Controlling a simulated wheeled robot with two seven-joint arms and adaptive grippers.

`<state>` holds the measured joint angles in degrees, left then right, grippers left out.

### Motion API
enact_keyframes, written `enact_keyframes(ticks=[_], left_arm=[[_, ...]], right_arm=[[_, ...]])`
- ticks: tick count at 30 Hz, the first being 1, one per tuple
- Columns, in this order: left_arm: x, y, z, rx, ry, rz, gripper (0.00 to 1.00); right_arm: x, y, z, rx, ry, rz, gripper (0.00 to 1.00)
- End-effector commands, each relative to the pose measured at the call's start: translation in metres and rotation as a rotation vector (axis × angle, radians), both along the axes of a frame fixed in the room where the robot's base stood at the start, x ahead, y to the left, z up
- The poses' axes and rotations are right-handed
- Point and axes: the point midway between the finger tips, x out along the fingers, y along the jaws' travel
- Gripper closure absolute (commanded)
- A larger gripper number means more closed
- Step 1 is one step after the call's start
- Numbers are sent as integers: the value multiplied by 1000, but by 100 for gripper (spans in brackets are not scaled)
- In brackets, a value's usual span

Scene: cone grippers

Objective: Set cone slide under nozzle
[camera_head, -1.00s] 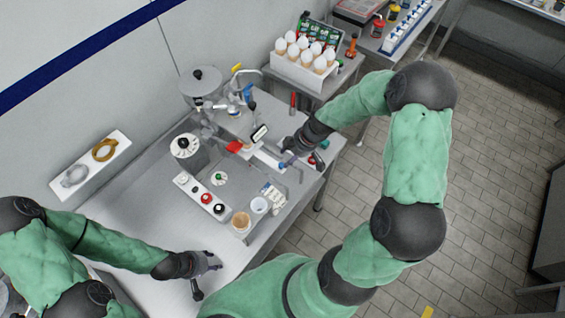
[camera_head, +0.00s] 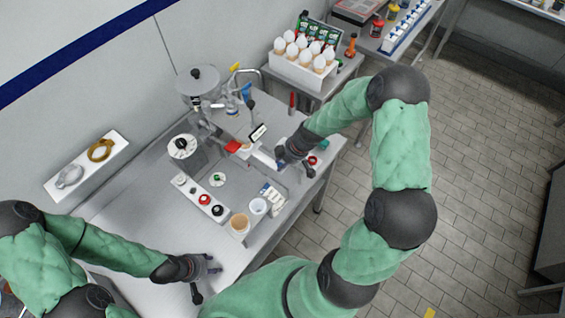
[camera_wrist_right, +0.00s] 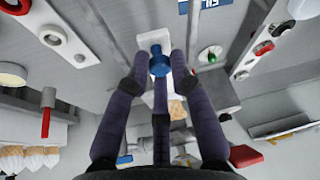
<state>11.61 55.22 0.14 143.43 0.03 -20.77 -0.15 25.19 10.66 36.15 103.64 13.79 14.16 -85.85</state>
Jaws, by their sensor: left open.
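A white slide plate (camera_head: 262,158) lies on the bench by the machine, left of my right gripper. In the right wrist view a white plate (camera_wrist_right: 155,42) carries a blue knob (camera_wrist_right: 160,64). My right gripper (camera_head: 284,163) is at the plate's right end. In its wrist view the fingers (camera_wrist_right: 160,76) surround the blue knob closely; I cannot tell whether they press on it. The nozzle is not clearly distinguishable among the fittings of the dispenser (camera_head: 197,82). My left gripper (camera_head: 212,268) is open and empty above the front of the bench.
A red part (camera_head: 233,146) sits beside the slide plate. A button panel (camera_head: 203,198), a tan cup (camera_head: 239,222) and a white cup (camera_head: 258,206) stand nearer. A rack of wrapped cones (camera_head: 300,66) stands behind. The bench's front left (camera_head: 165,235) is clear.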

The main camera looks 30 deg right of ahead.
Motion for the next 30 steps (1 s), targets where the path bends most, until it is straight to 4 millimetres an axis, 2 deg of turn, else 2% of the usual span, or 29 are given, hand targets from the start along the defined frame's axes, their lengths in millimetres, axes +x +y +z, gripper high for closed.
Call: enact_keyframes(ticks=[6, 15, 23, 24, 26, 27, 30], left_arm=[[0, 0, 0, 0, 0, 0, 54], [0, 0, -1, 0, 0, 0, 54], [0, 0, -1, 0, 0, 0, 54], [0, 0, -1, 0, 0, 0, 54], [0, 0, -1, 0, 0, 0, 54], [0, 0, -1, 0, 0, 0, 54], [0, 0, -1, 0, 0, 0, 54]], right_arm=[[2, 1, 0, -1, -1, 2, 100], [35, 15, 0, -1, -2, 3, 100], [38, 15, 1, -1, -4, -1, 100], [38, 15, 1, -2, -5, 0, 75], [38, 15, 1, -2, -5, 0, 58], [38, 15, 1, -2, -5, 0, 54], [37, 15, 1, -2, -3, 1, 54]])
